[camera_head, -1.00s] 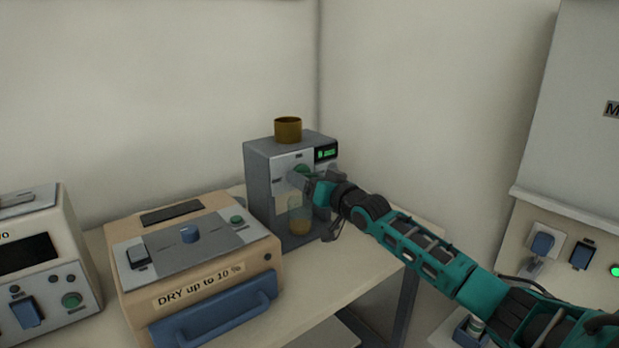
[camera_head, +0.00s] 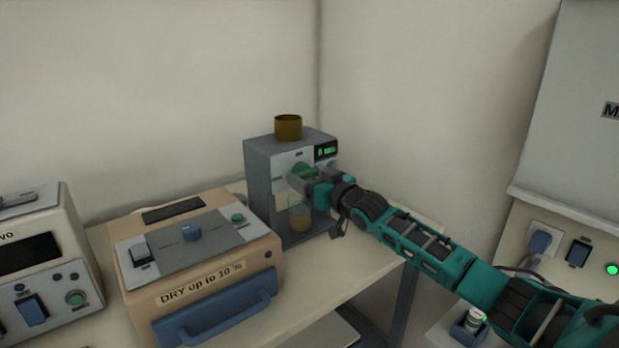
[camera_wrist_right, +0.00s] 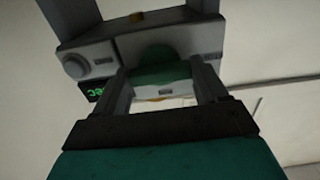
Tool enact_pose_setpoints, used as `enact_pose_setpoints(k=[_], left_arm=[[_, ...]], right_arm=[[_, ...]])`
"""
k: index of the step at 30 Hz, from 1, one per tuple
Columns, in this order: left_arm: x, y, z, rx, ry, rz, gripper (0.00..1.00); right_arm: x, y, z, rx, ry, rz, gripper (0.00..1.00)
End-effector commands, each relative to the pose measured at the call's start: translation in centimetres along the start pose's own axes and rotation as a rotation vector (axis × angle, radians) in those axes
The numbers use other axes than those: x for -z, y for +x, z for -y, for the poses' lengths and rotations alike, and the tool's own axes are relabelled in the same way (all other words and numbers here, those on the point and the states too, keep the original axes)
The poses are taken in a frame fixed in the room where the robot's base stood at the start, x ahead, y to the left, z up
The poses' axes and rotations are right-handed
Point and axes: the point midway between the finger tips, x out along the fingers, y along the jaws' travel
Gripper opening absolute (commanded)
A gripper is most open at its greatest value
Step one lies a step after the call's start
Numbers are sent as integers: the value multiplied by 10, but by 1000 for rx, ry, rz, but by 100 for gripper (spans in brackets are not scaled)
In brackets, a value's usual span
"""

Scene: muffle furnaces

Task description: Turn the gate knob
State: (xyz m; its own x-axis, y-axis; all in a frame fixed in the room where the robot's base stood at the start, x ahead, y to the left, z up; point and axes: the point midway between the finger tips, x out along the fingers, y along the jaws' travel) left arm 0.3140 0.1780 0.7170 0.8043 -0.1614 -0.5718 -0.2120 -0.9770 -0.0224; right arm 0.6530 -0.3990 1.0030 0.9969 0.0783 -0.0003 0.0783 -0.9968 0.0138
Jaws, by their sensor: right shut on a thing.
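The gate knob (camera_head: 305,170) is green and sits on the front of a grey machine (camera_head: 262,190) with a brown cup on top. My right gripper (camera_head: 312,180) is at the machine's front, its fingers shut around the knob. In the right wrist view the green knob (camera_wrist_right: 158,73) shows between the two fingers of my right gripper (camera_wrist_right: 160,88). Below it stands a clear beaker (camera_head: 299,214) with brown contents in its lower part. Part of the knob is hidden by the fingers. My left gripper is not in view.
A tan box marked "DRY up to 10 %" (camera_head: 200,294) with a blue handle stands left of the machine. Another device (camera_head: 75,250) stands at far left. A small green display (camera_head: 326,150) is beside the knob. The table's right front is clear.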

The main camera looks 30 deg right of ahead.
Motion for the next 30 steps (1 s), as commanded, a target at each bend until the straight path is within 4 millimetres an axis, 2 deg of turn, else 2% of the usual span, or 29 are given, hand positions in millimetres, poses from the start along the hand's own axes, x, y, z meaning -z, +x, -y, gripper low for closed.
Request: enact_pose_setpoints(k=[2, 3, 11, 22, 30], left_arm=[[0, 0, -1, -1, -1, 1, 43], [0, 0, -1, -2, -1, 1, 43], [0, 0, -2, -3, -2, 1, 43], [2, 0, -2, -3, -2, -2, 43], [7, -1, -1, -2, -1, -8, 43]], right_arm=[[0, 0, 0, 0, -7, 0, 42], [0, 0, 0, 0, -7, 0, 73], [0, 0, 0, 0, -4, 0, 98], [-1, -6, 0, 1, -1, 2, 98], [-2, -38, 0, 1, -2, 4, 98]])
